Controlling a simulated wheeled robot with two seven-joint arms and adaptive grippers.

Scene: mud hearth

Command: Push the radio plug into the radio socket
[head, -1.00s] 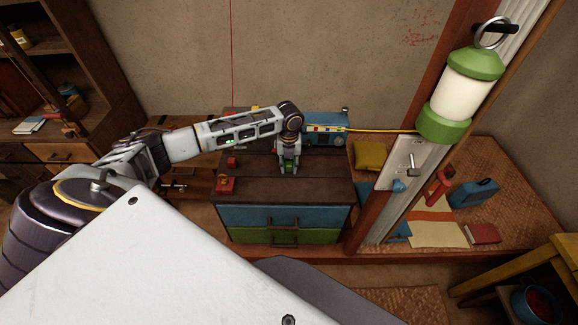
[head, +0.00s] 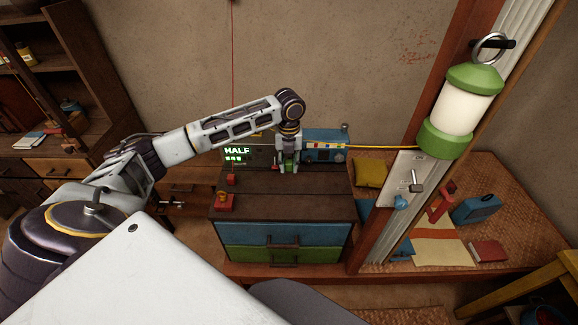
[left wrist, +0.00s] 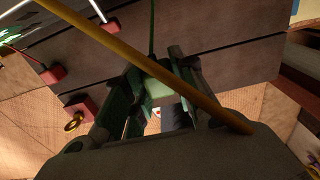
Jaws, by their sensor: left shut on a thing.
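My left gripper (head: 287,168) reaches over the dresser top from the left and points down in front of the boxes at the back. It is shut on a small green plug (left wrist: 158,88), which I take to be the radio plug; a thin green cord runs from it in the left wrist view. The plug hangs above the wooden top, apart from any socket that I can make out. A blue box (head: 325,147) with a row of coloured parts stands behind and right of the gripper. The radio socket cannot be told apart, and my gripper hides part of this area. My right gripper is out of view.
Red blocks (head: 225,202) sit at the dresser's left. A yellow cable (head: 385,147) runs right to the post, and a yellow rod-like strip (left wrist: 150,70) crosses the wrist view. The dresser's front top (head: 300,205) is clear.

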